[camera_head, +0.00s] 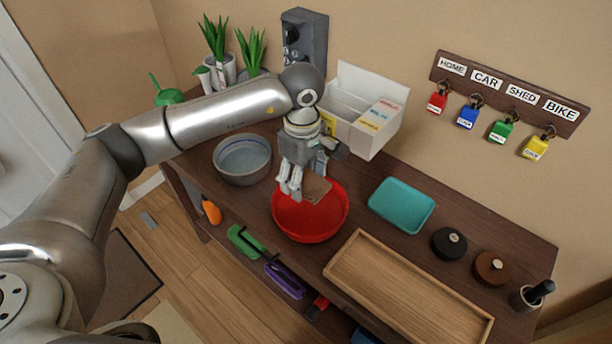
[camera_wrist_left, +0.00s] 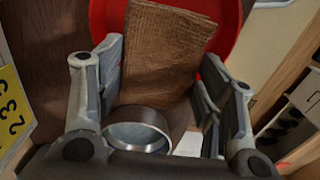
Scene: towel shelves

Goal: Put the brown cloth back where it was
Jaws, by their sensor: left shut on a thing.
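The brown cloth (camera_head: 317,189) is a small folded piece at my left gripper (camera_head: 292,182), over the back part of the red bowl (camera_head: 312,230) on the dark wooden table. In the left wrist view the cloth (camera_wrist_left: 167,45) lies between the two fingers of my left gripper (camera_wrist_left: 163,65), which is shut on it. The red bowl (camera_wrist_left: 236,22) shows behind the cloth there. I cannot tell whether the cloth touches the bowl. My right gripper is not in view.
A grey bowl (camera_head: 243,160) stands left of the red one. A white sorter box (camera_head: 365,137) stands behind. A teal tray (camera_head: 402,205), a wooden tray (camera_head: 405,296) and two round dark lids (camera_head: 449,243) lie to the right. Hanging padlocks (camera_head: 502,128) are on the wall.

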